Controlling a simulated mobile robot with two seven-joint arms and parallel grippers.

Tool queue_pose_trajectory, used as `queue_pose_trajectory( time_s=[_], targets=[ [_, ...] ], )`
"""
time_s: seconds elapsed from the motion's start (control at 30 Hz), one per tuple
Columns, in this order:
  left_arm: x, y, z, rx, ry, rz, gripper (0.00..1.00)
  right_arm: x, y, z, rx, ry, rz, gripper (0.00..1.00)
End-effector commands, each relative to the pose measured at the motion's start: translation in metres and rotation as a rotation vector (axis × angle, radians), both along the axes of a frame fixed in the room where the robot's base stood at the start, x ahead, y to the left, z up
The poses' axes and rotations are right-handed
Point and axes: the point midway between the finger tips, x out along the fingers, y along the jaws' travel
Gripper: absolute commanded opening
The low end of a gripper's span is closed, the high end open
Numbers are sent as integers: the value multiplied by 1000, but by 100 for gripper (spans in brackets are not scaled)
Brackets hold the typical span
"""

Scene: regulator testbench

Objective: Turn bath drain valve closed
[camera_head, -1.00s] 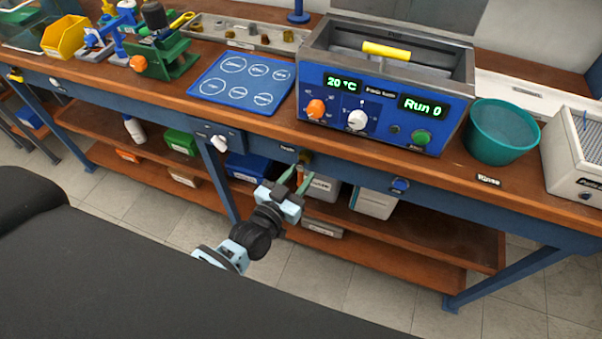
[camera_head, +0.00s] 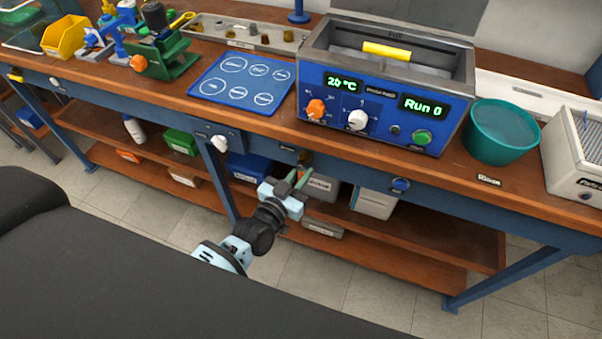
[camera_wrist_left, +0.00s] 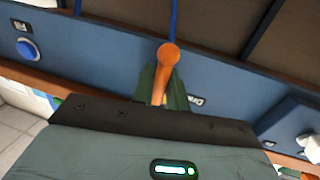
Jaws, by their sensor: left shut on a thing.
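The drain valve has an orange lever handle (camera_wrist_left: 167,58) on the blue front rail of the bench, below the water bath (camera_head: 385,95). My left gripper (camera_head: 299,178) reaches up to the rail from below. In the left wrist view its green fingers (camera_wrist_left: 163,82) are shut around the orange lever, one on each side, with the lever's rounded end sticking out past them. My right gripper is not in view.
A white knob (camera_head: 219,144) sits on the rail to the left and a blue button (camera_head: 401,185) to the right. Storage boxes (camera_head: 322,187) stand on the shelf behind my gripper. A teal bucket (camera_head: 502,132) stands right of the bath.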

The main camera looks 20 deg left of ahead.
Motion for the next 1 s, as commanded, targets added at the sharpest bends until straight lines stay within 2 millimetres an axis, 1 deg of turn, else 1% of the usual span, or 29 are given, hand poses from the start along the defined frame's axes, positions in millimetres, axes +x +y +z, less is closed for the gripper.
queue_pose_trajectory(
  time_s=[0.17,0.37,0.57,1.0],
  targets=[
    [0,-1,-1,-24,0,0,0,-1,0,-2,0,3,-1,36],
    [0,-4,-1,-112,4,0,0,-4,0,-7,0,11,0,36],
    [-1,-10,-1,-270,9,0,0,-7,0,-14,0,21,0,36],
    [-1,-23,7,-691,24,1,0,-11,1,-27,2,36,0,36]
  ],
)
